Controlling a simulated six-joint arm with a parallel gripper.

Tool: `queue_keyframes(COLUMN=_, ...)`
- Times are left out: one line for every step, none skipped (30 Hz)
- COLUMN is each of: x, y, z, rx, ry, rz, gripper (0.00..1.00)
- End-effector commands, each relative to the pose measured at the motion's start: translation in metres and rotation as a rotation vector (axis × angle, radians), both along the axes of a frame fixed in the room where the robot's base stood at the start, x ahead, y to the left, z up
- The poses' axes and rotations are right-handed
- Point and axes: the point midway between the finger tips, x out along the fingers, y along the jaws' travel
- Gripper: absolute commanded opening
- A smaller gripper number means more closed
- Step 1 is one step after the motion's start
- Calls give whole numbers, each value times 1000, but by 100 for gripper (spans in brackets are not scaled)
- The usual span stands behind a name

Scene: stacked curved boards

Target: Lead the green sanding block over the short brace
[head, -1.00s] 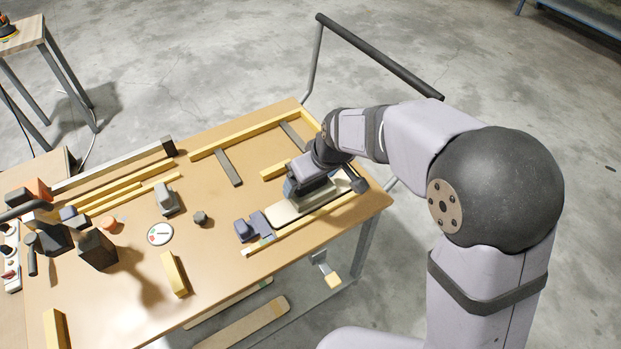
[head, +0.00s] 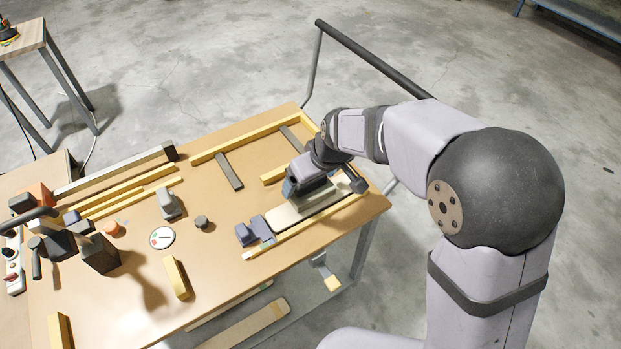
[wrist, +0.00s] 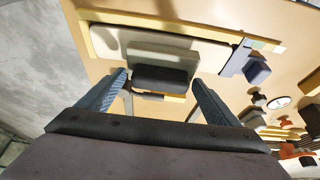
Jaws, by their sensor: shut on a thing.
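My gripper (wrist: 160,88) has its two blue fingers on either side of a dark block with a grey-green upper part (wrist: 160,56), which I take to be the sanding block. Its green is dull in this light. The gripper is shut on it. In the wrist view the block is over or beside a pale board (wrist: 112,38); I cannot tell whether they touch. In the head view my gripper (head: 300,190) hides most of the block, above the pale board (head: 285,215). Short dark grey bars (head: 229,171) lie farther back; I cannot tell which piece is the short brace.
Yellow strips (head: 300,228) run along the board's front and at the table's back (head: 235,136). Small dark blue blocks (head: 245,234) stand at the board's left end. A round dial (head: 162,238), a grey block (head: 168,204) and dark tools (head: 98,253) stand farther left.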

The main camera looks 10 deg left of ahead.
Motion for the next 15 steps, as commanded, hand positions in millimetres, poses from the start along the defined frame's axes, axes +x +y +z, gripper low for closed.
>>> queue_keyframes(x=0, y=0, z=5, rx=1, ry=-2, rz=0, gripper=63)
queue_keyframes(x=0, y=0, z=7, rx=1, ry=-2, rz=0, gripper=63)
queue_keyframes(x=1, y=0, z=10, rx=1, ry=-2, rz=0, gripper=63)
queue_keyframes(x=0, y=0, z=13, rx=1, ry=-2, rz=0, gripper=63)
queue_keyframes(x=1, y=0, z=15, rx=1, ry=-2, rz=0, gripper=63)
queue_keyframes(x=0, y=0, z=19, rx=1, ry=-2, rz=0, gripper=63)
queue_keyframes(x=1, y=0, z=22, rx=1, ry=-2, rz=0, gripper=63)
queue_keyframes(x=0, y=0, z=25, rx=1, ry=-2, rz=0, gripper=63)
queue_keyframes(x=0, y=0, z=29, rx=1, ry=-2, rz=0, gripper=63)
queue_keyframes(x=0, y=0, z=31, rx=1, ry=-2, rz=0, gripper=63)
queue_keyframes(x=0, y=0, z=34, rx=1, ry=-2, rz=0, gripper=63)
queue_keyframes(x=0, y=0, z=38, rx=1, ry=-2, rz=0, gripper=63)
queue_keyframes(x=1, y=0, z=40, rx=1, ry=-2, rz=0, gripper=63)
queue_keyframes(x=1, y=0, z=43, rx=1, ry=-2, rz=0, gripper=63)
queue_keyframes(x=1, y=0, z=46, rx=1, ry=-2, rz=0, gripper=63)
